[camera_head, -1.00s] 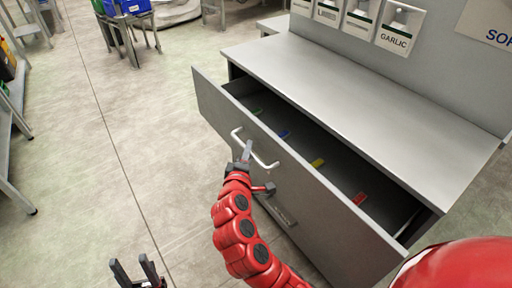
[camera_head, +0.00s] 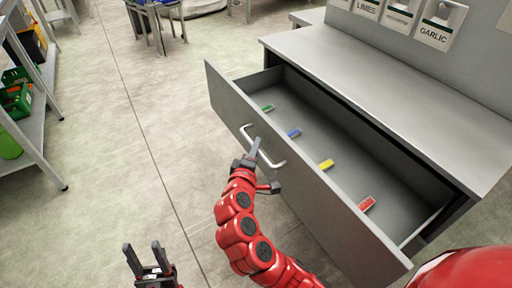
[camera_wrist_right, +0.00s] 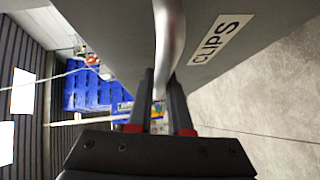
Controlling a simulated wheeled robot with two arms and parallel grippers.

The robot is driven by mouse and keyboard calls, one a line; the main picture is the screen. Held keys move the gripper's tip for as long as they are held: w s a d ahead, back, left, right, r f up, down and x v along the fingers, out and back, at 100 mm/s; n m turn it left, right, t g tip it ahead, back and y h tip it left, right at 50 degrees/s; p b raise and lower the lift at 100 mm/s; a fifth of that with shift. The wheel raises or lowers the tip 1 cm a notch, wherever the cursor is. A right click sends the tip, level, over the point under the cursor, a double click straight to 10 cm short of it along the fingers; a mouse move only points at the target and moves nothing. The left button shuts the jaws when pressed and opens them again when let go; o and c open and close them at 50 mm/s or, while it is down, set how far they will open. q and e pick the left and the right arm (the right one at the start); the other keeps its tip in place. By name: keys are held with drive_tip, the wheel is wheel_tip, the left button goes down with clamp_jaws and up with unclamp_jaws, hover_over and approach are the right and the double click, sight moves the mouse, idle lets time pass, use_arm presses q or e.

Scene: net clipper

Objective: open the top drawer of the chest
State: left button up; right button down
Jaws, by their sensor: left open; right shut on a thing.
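The grey chest (camera_head: 400,85) stands at the right with its top drawer (camera_head: 300,180) pulled well out. Inside the drawer lie a green clip (camera_head: 267,108), a blue clip (camera_head: 293,133), a yellow clip (camera_head: 326,164) and a red clip (camera_head: 366,204). My right gripper (camera_head: 255,160) is shut on the drawer's white bar handle (camera_head: 275,158). In the right wrist view the handle (camera_wrist_right: 170,45) passes between the fingers, beside a "CLIPS" label (camera_wrist_right: 221,38). My left gripper (camera_head: 144,258) is open and empty, low at the left above the floor.
Shelving (camera_head: 35,125) with green bins stands at the left. A table (camera_head: 155,15) is at the back. Picture cards, one reading GARLIC (camera_head: 440,25), are on the panel above the chest top. The floor (camera_head: 130,140) between is clear.

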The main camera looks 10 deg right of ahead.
drive_tip(key=c, duration=0.8)
unclamp_jaws()
drive_tip(key=shift+c, duration=0.2)
drive_tip(key=p+v, duration=0.2)
drive_tip(key=v, duration=1.5)
drive_tip(key=shift+s, duration=0.25)
